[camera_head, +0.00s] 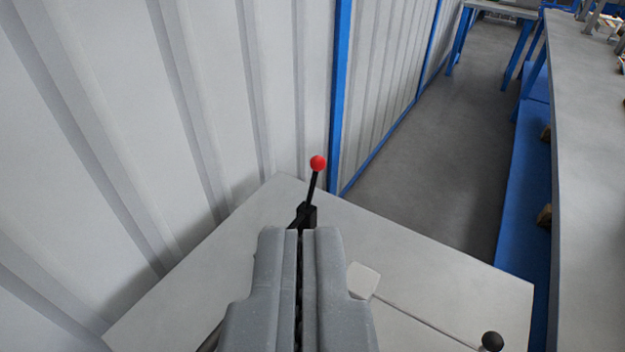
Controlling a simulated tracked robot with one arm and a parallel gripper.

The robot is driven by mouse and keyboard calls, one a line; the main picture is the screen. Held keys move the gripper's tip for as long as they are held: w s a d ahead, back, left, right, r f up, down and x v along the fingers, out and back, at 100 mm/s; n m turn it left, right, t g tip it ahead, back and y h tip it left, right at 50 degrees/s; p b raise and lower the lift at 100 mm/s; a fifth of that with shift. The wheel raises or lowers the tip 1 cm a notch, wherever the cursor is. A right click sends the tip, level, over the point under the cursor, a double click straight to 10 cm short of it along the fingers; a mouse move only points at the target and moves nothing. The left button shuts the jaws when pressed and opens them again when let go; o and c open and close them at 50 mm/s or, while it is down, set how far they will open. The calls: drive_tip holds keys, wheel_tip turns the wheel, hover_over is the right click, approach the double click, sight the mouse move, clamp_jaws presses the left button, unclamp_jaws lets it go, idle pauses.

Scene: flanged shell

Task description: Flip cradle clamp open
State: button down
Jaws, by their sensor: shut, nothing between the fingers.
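A black lever with a red ball end (318,162) rises from a small black block (306,214) near the far corner of a grey tabletop. I take it for the cradle clamp's handle; it stands up, tilted slightly to the right. My gripper (300,232) points away from the camera, with its two grey fingers shut together and empty. In the picture the fingertips lie just below the black block and hide what is under it. I cannot tell whether they touch it. No cradle can be made out.
The grey tabletop (440,265) is mostly clear. A pale flat piece (363,281) with a thin rod, and a black knob (491,341), lie at right. A corrugated white wall (230,90) stands close at left. A long grey bench (590,150) runs along the right, beyond open floor.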

drive_tip(key=w+d+f+n+h+p, duration=0.1)
drive_tip(key=w+f+n+h+p, duration=0.4)
drive_tip(key=w, duration=1.3)
drive_tip(key=w+a+f+n+y+p, duration=0.1)
drive_tip(key=w+f+n+y+p, duration=0.1)
drive_tip(key=f, duration=0.8)
drive_tip(key=w+a+f+n+g+y+p, duration=0.1)
drive_tip(key=w+f+n+y+p, duration=0.2)
drive_tip(key=f, duration=0.8)
drive_tip(key=w+n+p, duration=0.2)
drive_tip(key=n+p, duration=0.2)
drive_tip(key=n, duration=0.1)
drive_tip(key=shift+w+a+f+n+p, duration=0.2)
drive_tip(key=shift+n+p, duration=0.1)
drive_tip(key=shift+n, duration=0.1)
drive_tip(key=shift+d+f+b+x, duration=0.15)
drive_tip(key=shift+d+b+x, duration=0.25)
drive_tip(key=shift+x, duration=1.75)
drive_tip(key=shift+d+f+b+x, duration=0.1)
drive_tip(key=shift+d+b+x, duration=0.3)
drive_tip(key=shift+x, duration=1.75)
drive_tip(key=shift+d+f+b+x, duration=0.15)
drive_tip(key=shift+d+b+x, duration=0.25)
drive_tip(key=shift+x, duration=1.75)
